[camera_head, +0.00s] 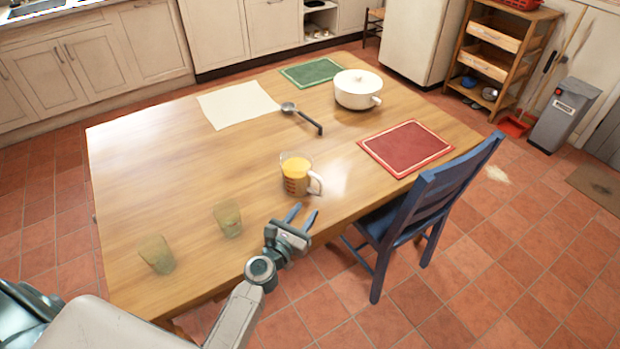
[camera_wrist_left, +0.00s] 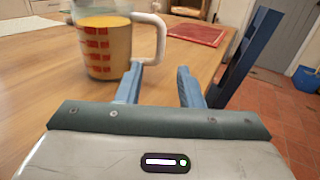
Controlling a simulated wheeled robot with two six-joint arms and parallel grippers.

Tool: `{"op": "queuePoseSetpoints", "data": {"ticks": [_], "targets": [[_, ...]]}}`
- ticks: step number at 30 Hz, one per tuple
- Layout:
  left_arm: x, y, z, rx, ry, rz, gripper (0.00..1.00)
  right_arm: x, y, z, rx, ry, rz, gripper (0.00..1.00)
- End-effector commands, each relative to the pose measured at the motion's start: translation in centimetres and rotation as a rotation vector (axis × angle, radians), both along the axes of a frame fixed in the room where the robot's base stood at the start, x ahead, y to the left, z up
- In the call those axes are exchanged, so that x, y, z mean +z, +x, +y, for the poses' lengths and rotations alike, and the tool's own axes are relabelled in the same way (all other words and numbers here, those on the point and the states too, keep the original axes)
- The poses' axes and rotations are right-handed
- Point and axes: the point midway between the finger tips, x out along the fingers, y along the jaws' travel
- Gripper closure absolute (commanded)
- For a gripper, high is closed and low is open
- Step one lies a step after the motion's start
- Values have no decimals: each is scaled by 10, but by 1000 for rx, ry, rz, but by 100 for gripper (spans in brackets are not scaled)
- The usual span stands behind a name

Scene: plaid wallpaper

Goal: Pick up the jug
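The jug (camera_head: 296,175) is clear with orange liquid, red markings and a white handle on its right side. It stands upright on the wooden table (camera_head: 180,150) near the front edge. My left gripper (camera_head: 304,209) is open and empty, just in front of the jug and below its handle in the head view. In the left wrist view the jug (camera_wrist_left: 104,45) is at the upper left, and its handle (camera_wrist_left: 160,38) lies ahead of the open fingers of the left gripper (camera_wrist_left: 160,80). My right gripper is not in view.
Two glasses (camera_head: 228,218) (camera_head: 156,254) stand left of the jug. A red mat (camera_head: 406,148), a ladle (camera_head: 303,118), a white pot (camera_head: 357,90), a cream cloth (camera_head: 238,104) and a green mat (camera_head: 310,72) lie farther back. A blue chair (camera_head: 428,200) stands at the right edge.

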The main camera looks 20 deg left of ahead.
Motion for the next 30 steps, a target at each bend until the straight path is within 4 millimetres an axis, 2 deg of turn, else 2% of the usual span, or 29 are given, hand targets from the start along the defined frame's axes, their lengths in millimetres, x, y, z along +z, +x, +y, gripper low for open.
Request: {"op": "queuePoseSetpoints", "data": {"ticks": [6, 14, 21, 25, 30], "targets": [[1, 35, -5, 3, -6, 0, 66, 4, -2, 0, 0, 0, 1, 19], [1, 56, -9, 1, -3, 0, 66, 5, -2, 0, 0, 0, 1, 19], [2, 90, -15, 1, -3, 0, 66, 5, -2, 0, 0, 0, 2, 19], [1, 100, -17, 1, -2, 1, 66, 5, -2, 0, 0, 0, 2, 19], [1, 101, -17, 1, -2, 1, 66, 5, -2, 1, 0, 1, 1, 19]]}}
